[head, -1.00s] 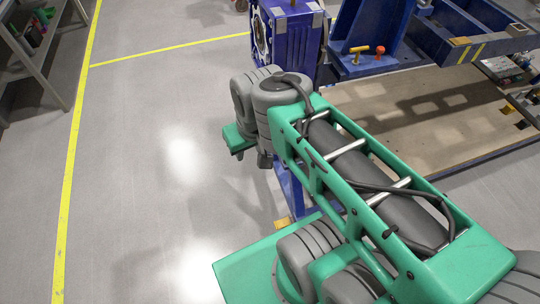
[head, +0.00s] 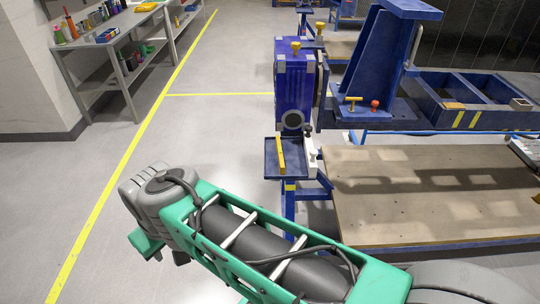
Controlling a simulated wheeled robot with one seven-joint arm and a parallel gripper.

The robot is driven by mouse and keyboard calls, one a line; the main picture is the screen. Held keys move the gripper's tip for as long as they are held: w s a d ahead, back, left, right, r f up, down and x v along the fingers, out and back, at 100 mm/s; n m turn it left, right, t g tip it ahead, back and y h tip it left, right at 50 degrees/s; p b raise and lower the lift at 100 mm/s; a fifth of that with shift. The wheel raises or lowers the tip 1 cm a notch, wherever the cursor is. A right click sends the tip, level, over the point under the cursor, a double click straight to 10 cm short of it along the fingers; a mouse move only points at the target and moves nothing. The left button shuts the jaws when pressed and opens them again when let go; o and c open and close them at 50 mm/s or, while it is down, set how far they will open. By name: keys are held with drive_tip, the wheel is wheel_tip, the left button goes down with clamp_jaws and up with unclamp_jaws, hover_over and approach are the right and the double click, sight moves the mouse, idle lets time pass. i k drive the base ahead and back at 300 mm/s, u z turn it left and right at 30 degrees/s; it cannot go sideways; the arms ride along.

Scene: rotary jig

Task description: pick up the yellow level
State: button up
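A narrow yellow bar, which looks like the yellow level (head: 281,153), lies along a small blue tray (head: 271,172). The tray is fixed at the front of the blue rotary jig (head: 293,100), near the middle of the head view. My green and grey arm crosses the lower part of the view, below and in front of the tray, apart from the level. My gripper's fingers do not show, so its hold cannot be seen.
A wooden platform (head: 400,190) lies right of the tray, beside the blue jig frame (head: 465,100). A grey workbench (head: 105,50) with bottles and boxes stands at the upper left. The floor between bench and jig is clear, marked with yellow lines.

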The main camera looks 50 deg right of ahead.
sight(281, 160)
drive_tip(key=i, duration=1.25)
drive_tip(key=z, duration=0.6)
drive_tip(key=i, duration=0.8)
drive_tip(key=z, duration=1.4)
drive_tip(key=i, duration=0.55)
drive_tip(key=z, duration=0.45)
